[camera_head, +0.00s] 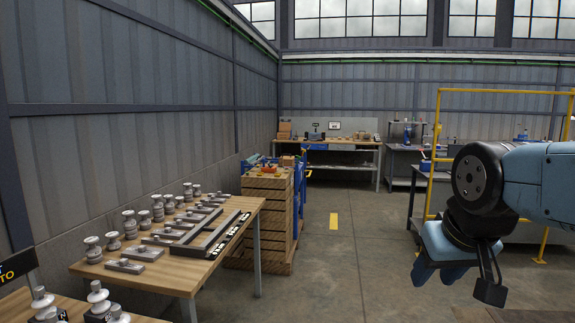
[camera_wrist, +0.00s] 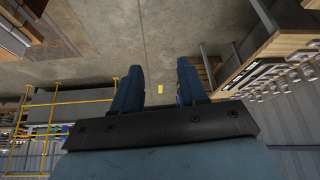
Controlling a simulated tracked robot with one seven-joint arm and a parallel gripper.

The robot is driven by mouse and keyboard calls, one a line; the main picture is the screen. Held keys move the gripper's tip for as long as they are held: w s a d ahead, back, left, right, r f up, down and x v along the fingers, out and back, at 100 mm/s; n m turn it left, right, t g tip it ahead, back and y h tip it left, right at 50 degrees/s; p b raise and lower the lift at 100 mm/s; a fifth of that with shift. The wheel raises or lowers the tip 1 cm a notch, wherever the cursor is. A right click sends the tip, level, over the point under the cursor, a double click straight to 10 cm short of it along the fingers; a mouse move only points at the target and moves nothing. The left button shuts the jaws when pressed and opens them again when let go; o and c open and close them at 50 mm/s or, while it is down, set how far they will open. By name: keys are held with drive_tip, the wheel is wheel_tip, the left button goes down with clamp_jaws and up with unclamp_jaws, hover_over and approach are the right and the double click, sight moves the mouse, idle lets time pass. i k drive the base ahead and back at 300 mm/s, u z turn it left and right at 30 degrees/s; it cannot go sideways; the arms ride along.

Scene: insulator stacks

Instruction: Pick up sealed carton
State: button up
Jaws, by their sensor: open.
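Small brown boxes (camera_head: 285,130) stand at the left end of the far workbench in the head view. Another small brown box (camera_head: 288,160) shows behind the wooden stack. They are too small to tell whether any is the sealed carton. My gripper (camera_head: 438,270) is raised at the right of the head view, far from these boxes and pointing down. In the wrist view its two blue fingers (camera_wrist: 159,85) are apart with only floor between them. No carton is recognisable in the wrist view.
A wooden table (camera_head: 190,275) with several insulators and metal parts stands at the left. Behind it is a wooden stack (camera_head: 268,215). A yellow frame (camera_head: 437,150) stands at the right behind my arm. The floor aisle (camera_head: 335,260) in the middle is clear.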

sight(289, 161)
drive_tip(key=z, duration=0.55)
drive_tip(key=i, duration=6.3)
